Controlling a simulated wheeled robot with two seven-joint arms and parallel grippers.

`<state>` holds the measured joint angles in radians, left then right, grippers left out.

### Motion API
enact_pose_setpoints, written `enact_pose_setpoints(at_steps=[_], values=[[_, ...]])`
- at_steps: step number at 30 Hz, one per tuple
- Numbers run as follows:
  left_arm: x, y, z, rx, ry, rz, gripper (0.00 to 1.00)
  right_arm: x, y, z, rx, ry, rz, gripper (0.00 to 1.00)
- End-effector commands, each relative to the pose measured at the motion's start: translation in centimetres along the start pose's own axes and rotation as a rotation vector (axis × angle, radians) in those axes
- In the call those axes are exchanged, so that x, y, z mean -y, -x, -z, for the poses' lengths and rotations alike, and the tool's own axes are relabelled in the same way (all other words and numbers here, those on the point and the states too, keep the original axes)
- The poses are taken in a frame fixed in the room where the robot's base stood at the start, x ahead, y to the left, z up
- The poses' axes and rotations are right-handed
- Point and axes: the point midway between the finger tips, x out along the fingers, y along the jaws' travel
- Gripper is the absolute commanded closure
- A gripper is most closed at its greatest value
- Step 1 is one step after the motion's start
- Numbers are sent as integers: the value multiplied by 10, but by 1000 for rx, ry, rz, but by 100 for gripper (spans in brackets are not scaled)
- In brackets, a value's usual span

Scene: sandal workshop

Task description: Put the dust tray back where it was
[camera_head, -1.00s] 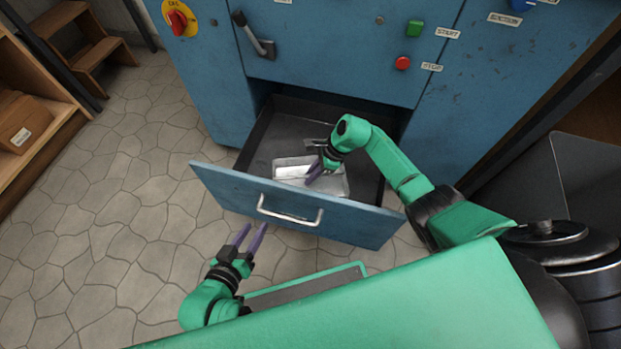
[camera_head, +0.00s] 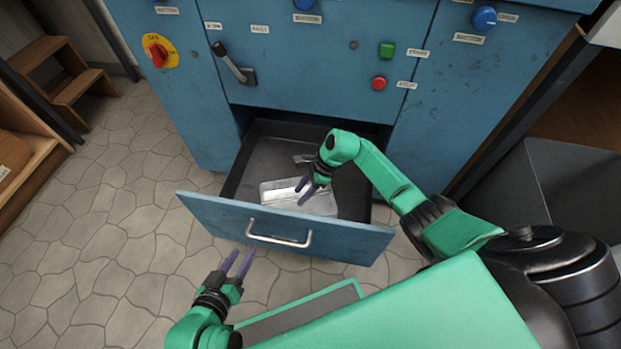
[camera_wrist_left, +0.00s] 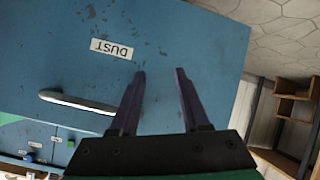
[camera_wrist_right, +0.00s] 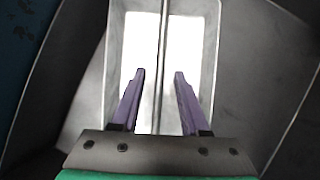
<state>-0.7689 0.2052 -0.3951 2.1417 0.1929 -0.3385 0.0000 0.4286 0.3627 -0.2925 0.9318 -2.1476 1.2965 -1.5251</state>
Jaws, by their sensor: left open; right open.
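A blue-fronted drawer (camera_head: 225,218) with a bar handle (camera_head: 278,234) stands pulled out of the blue machine. Its front bears a DUST label (camera_wrist_left: 112,49) in the left wrist view, where the handle also shows (camera_wrist_left: 78,102). A silver rectangular metal tray (camera_head: 318,205) lies inside on the dark drawer floor. My right gripper (camera_head: 307,193) is open over this tray; its fingers also point at it in the right wrist view (camera_wrist_right: 159,75). My left gripper (camera_head: 240,258) is open and empty in front of the drawer, left of and apart from the handle.
The blue machine (camera_head: 300,70) carries a lever, a red rotary switch and buttons above the drawer opening. Wooden steps (camera_head: 60,80) and shelving stand at the left. Tiled floor (camera_head: 90,240) is clear left of the drawer.

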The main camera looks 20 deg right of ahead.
Motion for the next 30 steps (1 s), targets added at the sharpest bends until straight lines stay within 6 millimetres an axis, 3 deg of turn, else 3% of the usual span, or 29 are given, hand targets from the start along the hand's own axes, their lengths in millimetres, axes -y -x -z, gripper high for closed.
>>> enact_pose_setpoints(at_steps=[1,6,12,30], values=[[1,6,9,32,-8,11,54,0,17,-1,-5,2,2,55],[18,21,17,198,-38,67,54,0,60,-1,-4,3,3,55],[32,38,18,329,-51,116,54,0,92,-1,-3,2,0,55],[35,41,16,356,-51,126,54,0,98,-2,0,1,-1,55]])
